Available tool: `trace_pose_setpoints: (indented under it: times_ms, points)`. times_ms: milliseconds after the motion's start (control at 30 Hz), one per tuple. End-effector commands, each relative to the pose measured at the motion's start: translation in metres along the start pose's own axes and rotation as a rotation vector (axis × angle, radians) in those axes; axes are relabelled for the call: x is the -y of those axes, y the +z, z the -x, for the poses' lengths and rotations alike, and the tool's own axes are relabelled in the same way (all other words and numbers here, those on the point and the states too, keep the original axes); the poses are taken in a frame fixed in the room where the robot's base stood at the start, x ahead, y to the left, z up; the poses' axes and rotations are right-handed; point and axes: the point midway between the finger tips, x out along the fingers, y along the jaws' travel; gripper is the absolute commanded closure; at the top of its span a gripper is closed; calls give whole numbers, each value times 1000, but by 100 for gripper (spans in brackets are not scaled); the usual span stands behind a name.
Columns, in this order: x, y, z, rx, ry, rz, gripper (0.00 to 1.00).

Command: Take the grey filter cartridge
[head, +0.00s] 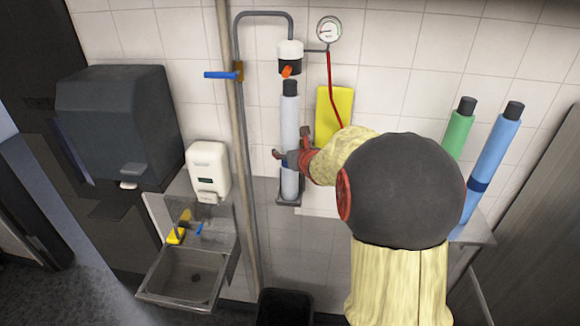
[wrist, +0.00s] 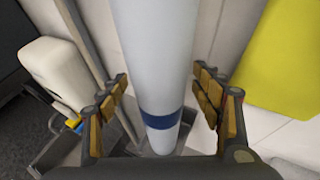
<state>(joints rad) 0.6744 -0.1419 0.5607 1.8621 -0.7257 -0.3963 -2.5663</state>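The grey filter cartridge (head: 290,112) stands upright against the tiled wall. It has a black top end and a blue band, and its foot is in a small dark bracket (head: 289,203). In the wrist view the cartridge (wrist: 157,60) runs down the middle, with the blue band low on it. My gripper (head: 291,147) is open at about the cartridge's middle height. In the wrist view one finger is on each side of the cartridge, with visible gaps. My arm hides part of the wall to the right.
A filter head (head: 290,58) with an orange part is just above the cartridge. A pipe (head: 239,130) with a blue-handled valve runs to its left, and a gauge (head: 328,32) is at upper right. Green (head: 458,130) and blue (head: 493,150) cartridges stand on a shelf at right.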

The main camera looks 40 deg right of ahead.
Motion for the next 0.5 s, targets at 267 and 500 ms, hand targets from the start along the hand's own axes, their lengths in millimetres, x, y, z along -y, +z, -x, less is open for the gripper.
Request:
trace_pose_setpoints:
  times_ms: [267,500]
  points:
    - [0,0,0,0,0,0,51]
    - [0,0,0,0,0,0,65]
